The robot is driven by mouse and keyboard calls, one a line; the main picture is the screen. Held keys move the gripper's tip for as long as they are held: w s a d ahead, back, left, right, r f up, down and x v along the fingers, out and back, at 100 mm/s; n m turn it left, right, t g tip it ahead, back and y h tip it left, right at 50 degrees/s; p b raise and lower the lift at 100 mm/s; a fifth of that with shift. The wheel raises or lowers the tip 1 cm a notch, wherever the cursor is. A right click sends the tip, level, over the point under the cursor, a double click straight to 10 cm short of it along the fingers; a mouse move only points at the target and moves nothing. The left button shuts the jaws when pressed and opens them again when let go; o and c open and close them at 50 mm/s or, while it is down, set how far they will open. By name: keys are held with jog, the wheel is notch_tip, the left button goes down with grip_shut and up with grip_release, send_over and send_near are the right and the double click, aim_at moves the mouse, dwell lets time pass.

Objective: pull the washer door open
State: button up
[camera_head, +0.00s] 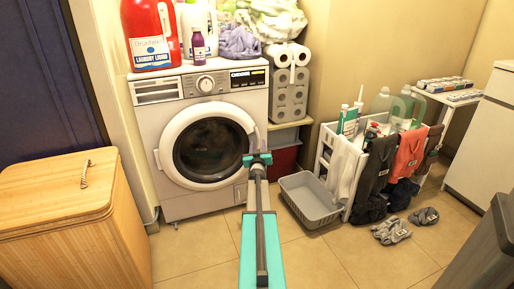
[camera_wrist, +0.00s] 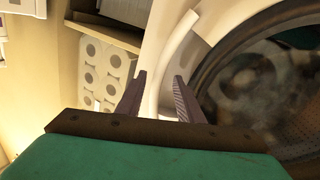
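The white washer (camera_head: 170,205) stands against the wall, and its round door (camera_head: 172,130) with dark glass looks shut. In the wrist view the dark door glass (camera_wrist: 265,85) fills the right side. My gripper (camera_wrist: 160,75) is open, with its two dark fingers spread.
A wooden hamper (camera_head: 60,197) stands at the front left. A grey basket (camera_head: 311,199) lies on the floor right of my arm, beside a white rack (camera_head: 329,137) hung with clothes. Toilet rolls (camera_head: 290,95) are stacked right of the washer.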

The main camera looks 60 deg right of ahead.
jog(key=shift+w+d, duration=0.4)
jog(key=shift+d, duration=0.2)
grip_shut()
jog(key=shift+a, duration=0.25)
